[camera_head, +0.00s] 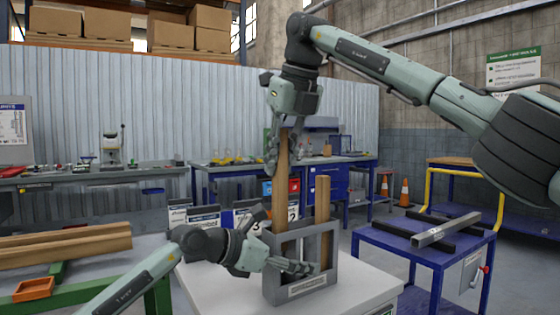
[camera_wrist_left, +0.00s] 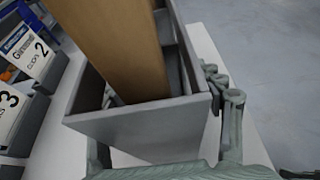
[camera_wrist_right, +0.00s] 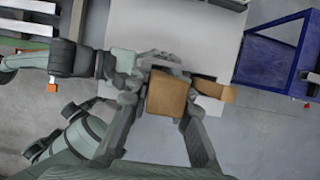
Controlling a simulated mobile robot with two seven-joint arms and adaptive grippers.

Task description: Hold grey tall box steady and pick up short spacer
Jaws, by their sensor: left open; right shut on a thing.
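The grey tall box (camera_head: 330,278) stands upright on a white table, its front partly open. Two wooden pieces stick up from it: one at the left (camera_head: 281,185) and one at the right (camera_head: 322,200). My right gripper (camera_head: 272,150) is above the box, shut on the left wooden piece, which also shows in the right wrist view (camera_wrist_right: 167,94). That piece's lower end is hidden in the box. My left gripper (camera_head: 300,268) is open at the box's front left; in the left wrist view a finger lies beside the box wall (camera_wrist_left: 150,130).
Numbered bins (camera_head: 203,216) stand behind the box on the left. A green-framed table with long wooden boards (camera_head: 65,246) is at the left. A blue cart (camera_head: 425,250) with metal bars stands at the right, with a gap of floor between it and the white table (camera_head: 215,290).

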